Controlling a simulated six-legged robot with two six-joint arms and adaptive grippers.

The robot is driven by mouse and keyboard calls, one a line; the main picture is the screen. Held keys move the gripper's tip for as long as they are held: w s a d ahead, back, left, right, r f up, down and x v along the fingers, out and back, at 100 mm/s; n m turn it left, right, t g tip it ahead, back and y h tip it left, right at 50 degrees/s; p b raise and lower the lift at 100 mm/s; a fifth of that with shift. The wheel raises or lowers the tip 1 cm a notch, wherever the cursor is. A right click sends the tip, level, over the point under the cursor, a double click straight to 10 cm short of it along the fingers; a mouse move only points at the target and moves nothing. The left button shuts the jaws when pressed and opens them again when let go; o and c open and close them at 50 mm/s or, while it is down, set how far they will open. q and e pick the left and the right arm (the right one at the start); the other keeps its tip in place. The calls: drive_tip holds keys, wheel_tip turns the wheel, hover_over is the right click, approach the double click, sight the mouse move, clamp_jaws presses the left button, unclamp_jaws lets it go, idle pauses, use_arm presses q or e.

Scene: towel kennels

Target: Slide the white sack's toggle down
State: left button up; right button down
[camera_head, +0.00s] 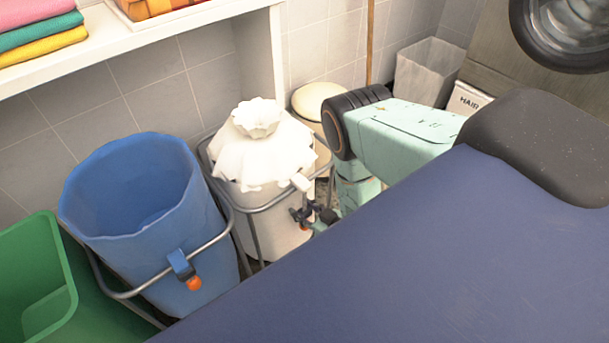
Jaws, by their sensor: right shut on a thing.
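The white sack (275,165) stands in a grey metal frame, its mouth drawn together into a ruffled, gathered top. Its toggle (301,182) is at the sack's front right; its white upper end shows, with a small orange part below. My right gripper (304,214) is at the toggle, its dark fingers shut on it and hiding its middle. My pale green right arm reaches down from the right. My left gripper is out of view.
An open blue sack (135,235) in a similar frame (112,292) stands to the left, beside a green bin (60,262). A padded blue table top (430,255) fills the lower right. A round-lidded container (318,97) and a HAIR bin (468,101) are behind.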

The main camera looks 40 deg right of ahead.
drive_tip(key=c, duration=1.3)
unclamp_jaws()
drive_tip(key=shift+s+f, duration=0.15)
drive_tip(key=shift+f, duration=0.05)
drive_tip(key=shift+c, duration=0.2)
drive_tip(key=o, duration=0.3)
drive_tip(key=shift+f, duration=0.1)
drive_tip(key=shift+o, duration=1)
drive_tip(key=v, duration=1.2)
drive_tip(key=shift+r, duration=0.2)
